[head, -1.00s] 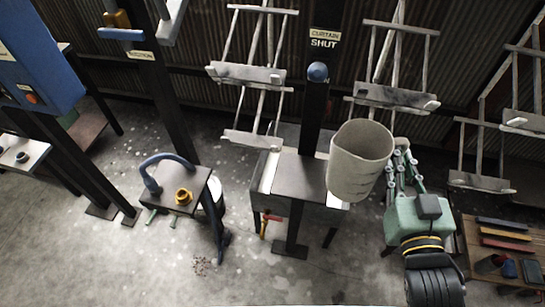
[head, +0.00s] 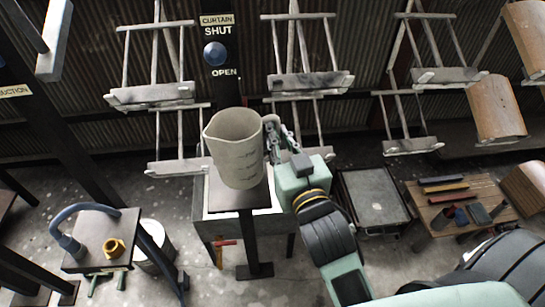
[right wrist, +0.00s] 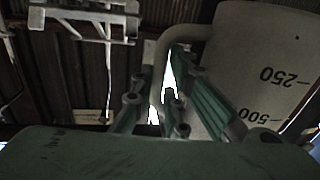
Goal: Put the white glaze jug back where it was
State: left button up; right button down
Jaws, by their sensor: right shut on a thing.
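The white glaze jug (head: 233,160), a pale grey-white measuring jug, is upright above or on a small dark stand plate (head: 233,199) at the middle of the head view. I cannot tell whether its base touches the plate. My right gripper (head: 272,137) comes from the right and is shut on the jug's handle. In the right wrist view the fingers (right wrist: 165,95) are around the handle, and the jug's wall (right wrist: 255,70) with 250 and 500 marks fills the right side. My left gripper is not in view.
Hanging racks (head: 308,82) line the back. A small table with a blue hose (head: 75,225) and a brass fitting (head: 113,248) stands left. A wooden bench (head: 462,210) with coloured bars is at right.

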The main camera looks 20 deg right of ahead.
jog(key=shift+w+a+f, duration=0.3)
jog(key=shift+w+a, duration=0.25)
jog(key=shift+w, duration=0.1)
notch_tip(320, 180, down, 4)
jog(key=shift+s+r, duration=0.1)
jog(key=shift+f, duration=0.3)
jog(key=c, duration=1.7)
grip_release()
jog(key=shift+c, duration=0.2)
